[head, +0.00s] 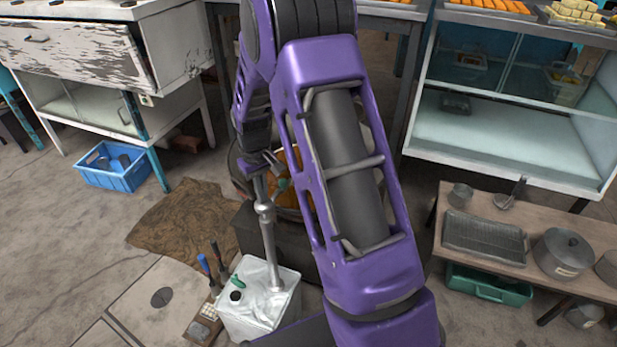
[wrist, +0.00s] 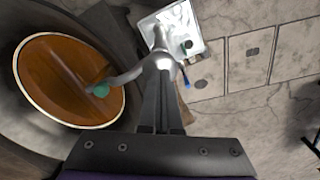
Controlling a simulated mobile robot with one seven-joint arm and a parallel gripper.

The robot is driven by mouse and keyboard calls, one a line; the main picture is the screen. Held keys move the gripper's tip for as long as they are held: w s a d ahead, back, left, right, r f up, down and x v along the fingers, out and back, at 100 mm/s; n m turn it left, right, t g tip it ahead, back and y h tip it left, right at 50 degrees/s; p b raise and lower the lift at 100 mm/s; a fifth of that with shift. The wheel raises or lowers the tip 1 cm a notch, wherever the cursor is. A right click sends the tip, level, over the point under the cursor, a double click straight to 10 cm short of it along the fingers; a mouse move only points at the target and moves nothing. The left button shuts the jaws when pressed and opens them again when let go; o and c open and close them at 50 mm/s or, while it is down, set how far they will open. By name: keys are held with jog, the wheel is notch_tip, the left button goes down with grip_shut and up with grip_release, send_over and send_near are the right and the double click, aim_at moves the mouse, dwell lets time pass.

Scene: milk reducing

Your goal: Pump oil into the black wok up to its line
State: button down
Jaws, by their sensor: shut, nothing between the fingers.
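The black wok (wrist: 62,20) fills the left of the wrist view. It holds orange-brown oil (wrist: 60,85), ringed by a pale line; the oil appears to come close to that ring. In the head view my arm hides most of the wok (head: 238,178). A silver hand pump (head: 267,235) stands upright on a white oil can (head: 250,315). Its spout, with a green tip (wrist: 101,90), reaches over the oil. My gripper (head: 258,165) is shut and empty at the pump's top; in the wrist view its fingers (wrist: 160,75) overlap the pump head. I cannot tell whether they touch.
A brown cloth (head: 180,222) lies on the floor left of the wok. A blue crate (head: 112,170) stands farther back. On the right, a low wooden table (head: 465,200) carries a lidded pot (head: 563,255) and a rack. Tools stand beside the can.

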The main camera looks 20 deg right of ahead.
notch_tip(320, 180, down, 2)
jog(key=shift+b, duration=0.45)
jog(key=shift+r+p, duration=3.1)
jog(key=shift+r, duration=1.4)
jog(key=shift+f, duration=0.1)
jog(key=shift+f+b, duration=2.7)
jog(key=shift+f, duration=1.65)
jog(key=shift+r, duration=0.15)
jog(key=shift+r+p, duration=3.05)
jog(key=shift+r, duration=1.25)
